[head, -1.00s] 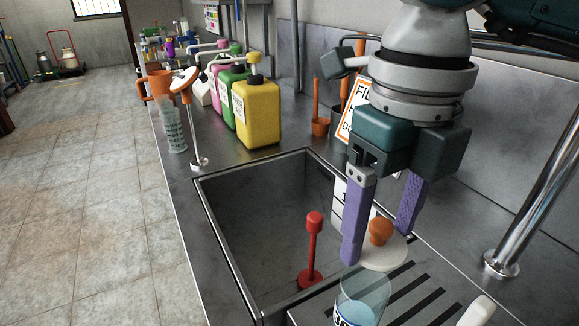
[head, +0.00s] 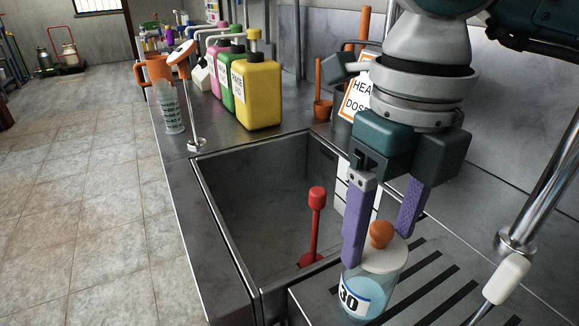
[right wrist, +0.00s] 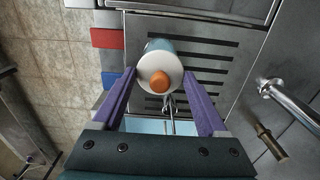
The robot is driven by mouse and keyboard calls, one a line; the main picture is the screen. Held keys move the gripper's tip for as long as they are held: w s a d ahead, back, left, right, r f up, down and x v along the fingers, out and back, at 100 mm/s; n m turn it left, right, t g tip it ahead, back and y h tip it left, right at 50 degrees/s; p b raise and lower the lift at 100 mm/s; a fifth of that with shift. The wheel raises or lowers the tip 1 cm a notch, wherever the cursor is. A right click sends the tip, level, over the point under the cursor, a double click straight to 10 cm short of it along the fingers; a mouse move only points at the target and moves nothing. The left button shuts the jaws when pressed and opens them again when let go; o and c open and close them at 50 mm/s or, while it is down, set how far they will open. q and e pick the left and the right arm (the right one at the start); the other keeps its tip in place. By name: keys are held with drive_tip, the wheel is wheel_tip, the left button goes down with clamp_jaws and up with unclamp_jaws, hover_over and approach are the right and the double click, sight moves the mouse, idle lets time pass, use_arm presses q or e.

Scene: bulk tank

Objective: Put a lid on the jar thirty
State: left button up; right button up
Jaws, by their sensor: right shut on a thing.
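In the right wrist view the lid (right wrist: 148,66) lies between the fingertips, with the jar (right wrist: 157,45) mostly hidden beneath. My left gripper is not in view.
The open sink (head: 255,215) lies left of the jar, with a red-handled tool (head: 316,225) in it. A yellow jug (head: 257,92) and other jugs stand behind.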

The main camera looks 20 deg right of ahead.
drive_tip(key=o, duration=1.2)
drive_tip(key=shift+o, duration=0.2)
wheel_tip(320, 180, up, 10)
drive_tip(key=shift+f, duration=0.1)
